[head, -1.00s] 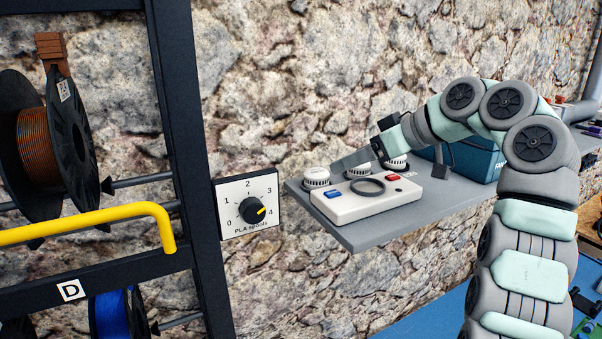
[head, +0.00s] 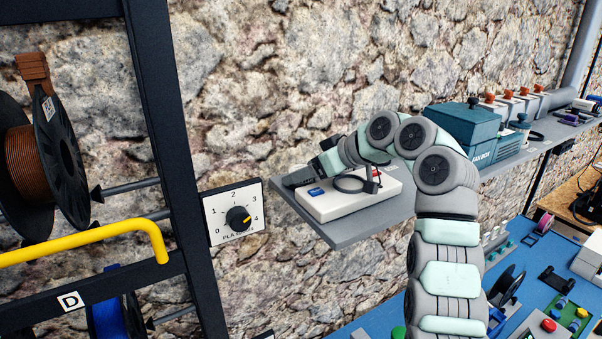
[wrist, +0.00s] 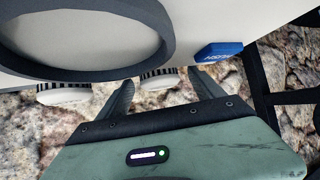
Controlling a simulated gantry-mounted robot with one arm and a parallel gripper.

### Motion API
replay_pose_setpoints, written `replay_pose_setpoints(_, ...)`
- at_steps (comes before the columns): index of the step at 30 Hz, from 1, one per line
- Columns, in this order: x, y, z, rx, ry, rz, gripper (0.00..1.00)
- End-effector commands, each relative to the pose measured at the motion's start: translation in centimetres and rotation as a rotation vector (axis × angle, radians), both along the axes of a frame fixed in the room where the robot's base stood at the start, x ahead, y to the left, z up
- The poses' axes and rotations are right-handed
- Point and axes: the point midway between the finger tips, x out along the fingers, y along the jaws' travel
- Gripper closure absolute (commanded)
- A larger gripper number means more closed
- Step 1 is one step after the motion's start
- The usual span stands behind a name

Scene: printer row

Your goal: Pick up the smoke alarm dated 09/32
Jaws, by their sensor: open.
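Two white round smoke alarms with dark ribbed edges show in the wrist view. One smoke alarm (wrist: 158,76) lies between my fingers in the picture, and another smoke alarm (wrist: 62,94) is off to the left. No date can be read on either. My gripper (head: 293,181) is open above the left end of the grey shelf (head: 338,238), and its fingers (wrist: 162,82) point toward the nearer alarm. I cannot tell whether they touch it. In the head view my gripper and arm hide the alarms.
A white box (head: 334,211) with a blue button (wrist: 218,51) and a dark ring (wrist: 160,45) stands beside the alarms. A dial plate (head: 220,205) and a black rack with a yellow bar (head: 80,236) are left of the shelf. A teal box (head: 462,128) stands farther right.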

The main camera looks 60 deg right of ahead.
Motion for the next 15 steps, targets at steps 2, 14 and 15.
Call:
replay_pose_setpoints(2,0.0,0.01,-0.02,0.0,0.0,0.0,0.26)
replay_pose_setpoints(14,0.0,0.03,0.01,0.001,0.0,0.001,0.58)
replay_pose_setpoints(15,0.0,0.04,0.01,0.001,0.0,0.001,0.61)
